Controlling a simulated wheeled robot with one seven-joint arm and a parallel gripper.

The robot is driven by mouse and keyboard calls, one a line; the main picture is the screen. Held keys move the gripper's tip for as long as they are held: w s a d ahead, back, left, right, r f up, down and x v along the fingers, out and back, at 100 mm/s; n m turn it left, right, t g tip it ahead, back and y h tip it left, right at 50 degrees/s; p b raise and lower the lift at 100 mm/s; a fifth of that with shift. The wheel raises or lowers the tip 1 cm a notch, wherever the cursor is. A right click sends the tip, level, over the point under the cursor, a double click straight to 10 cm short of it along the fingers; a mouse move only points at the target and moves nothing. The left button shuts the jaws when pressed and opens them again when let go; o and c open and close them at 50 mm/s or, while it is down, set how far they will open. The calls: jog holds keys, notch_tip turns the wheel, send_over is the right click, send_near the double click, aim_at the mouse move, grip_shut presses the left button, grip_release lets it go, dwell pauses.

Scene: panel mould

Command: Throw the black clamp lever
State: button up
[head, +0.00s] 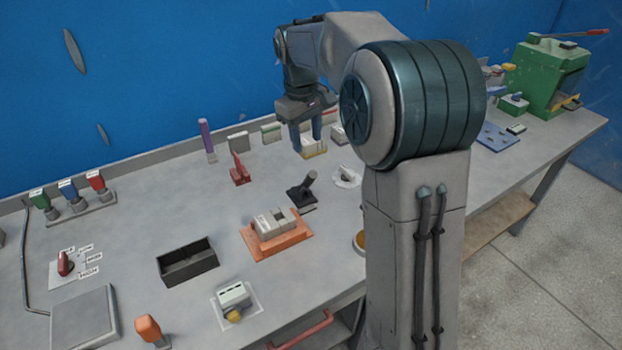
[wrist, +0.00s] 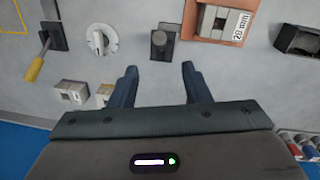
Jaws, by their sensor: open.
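The black clamp lever (head: 303,189) stands on the bench near the middle, its handle leaning up to the right on a dark base. In the wrist view the lever (wrist: 160,42) shows close to end-on, just beyond the fingertips and roughly centred between them. My gripper (head: 306,141) is over the back part of the bench, behind the lever in the head view. In the wrist view my gripper (wrist: 159,68) has its two dark fingers spread wide with nothing between them. No contact with the lever shows.
An orange plate with pale blocks (head: 272,228) lies in front of the lever. A white dial (head: 347,178) is to its right and a red lever (head: 239,172) to its left. An open black box (head: 187,262) stands front left. A yellow-handled lever (wrist: 36,66) shows in the wrist view.

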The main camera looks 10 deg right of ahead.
aim_at(311, 177)
jog(key=f, duration=0.9)
jog(key=d+f, duration=0.1)
jog(key=f, duration=0.3)
jog(key=shift+w+d+f+p, duration=0.1)
jog(key=shift+w+f+p, duration=0.05)
jog(key=shift+w+p, duration=0.2)
grip_shut()
